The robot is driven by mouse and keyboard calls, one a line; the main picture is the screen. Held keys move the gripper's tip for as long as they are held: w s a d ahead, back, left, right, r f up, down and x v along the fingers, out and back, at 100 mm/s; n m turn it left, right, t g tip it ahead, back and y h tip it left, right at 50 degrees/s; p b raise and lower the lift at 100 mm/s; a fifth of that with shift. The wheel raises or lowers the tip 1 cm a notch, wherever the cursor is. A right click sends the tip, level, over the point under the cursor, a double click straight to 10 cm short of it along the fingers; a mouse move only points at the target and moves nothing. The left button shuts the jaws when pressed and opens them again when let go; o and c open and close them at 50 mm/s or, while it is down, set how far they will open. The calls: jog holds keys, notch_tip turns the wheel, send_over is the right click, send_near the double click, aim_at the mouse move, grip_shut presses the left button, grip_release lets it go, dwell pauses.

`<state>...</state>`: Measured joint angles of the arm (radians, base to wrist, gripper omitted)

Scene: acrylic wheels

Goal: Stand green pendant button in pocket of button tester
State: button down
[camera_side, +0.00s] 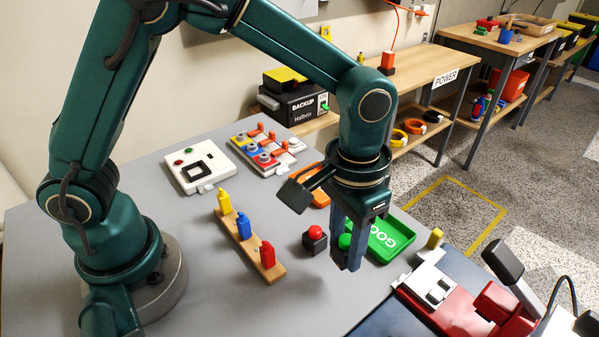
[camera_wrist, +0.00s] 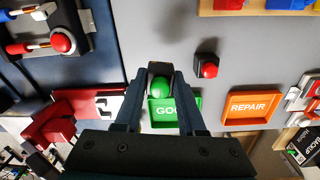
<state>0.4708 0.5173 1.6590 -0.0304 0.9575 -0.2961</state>
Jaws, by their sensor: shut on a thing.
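The green pendant button (camera_side: 345,241) has a round green cap on a dark body and sits between my gripper's fingers. My gripper (camera_side: 348,262) is shut on it and points down in front of the green tray. In the wrist view the green cap (camera_wrist: 162,87) faces the camera between the fingertips (camera_wrist: 160,72). The fingers hide most of its body in the side view, and I cannot tell if it touches the table. A white box with red and green lamps and a dark square pocket (camera_side: 197,170), seemingly the button tester, lies at the back left, apart from my gripper.
A red button (camera_side: 314,239) on a black body stands just left of my gripper. A wooden rack (camera_side: 248,248) holds yellow, blue and red pieces. The green GOOD tray (camera_side: 396,240) and orange REPAIR tray (camera_wrist: 252,107) are near. A red-and-white fixture (camera_side: 450,300) stands right.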

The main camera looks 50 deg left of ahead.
jog(key=w+a+r, duration=0.1)
jog(key=a+r, duration=0.5)
jog(key=a, duration=0.3)
jog(key=s+a+f+n, duration=0.1)
jog(key=s+a+n, duration=0.3)
jog(key=a+n, duration=0.6)
jog(key=s+a+f+n, duration=0.1)
jog(key=s+a+n, duration=0.3)
jog(key=a+n, duration=0.5)
jog(key=a, duration=0.7)
jog(key=shift+s+a+n, duration=0.2)
jog(key=shift+s+n, duration=0.2)
jog(key=shift+f, duration=0.1)
jog(key=shift+f, duration=2.45)
jog(key=shift+f, duration=0.7)
jog(key=shift+r, duration=0.2)
dwell(0.6)
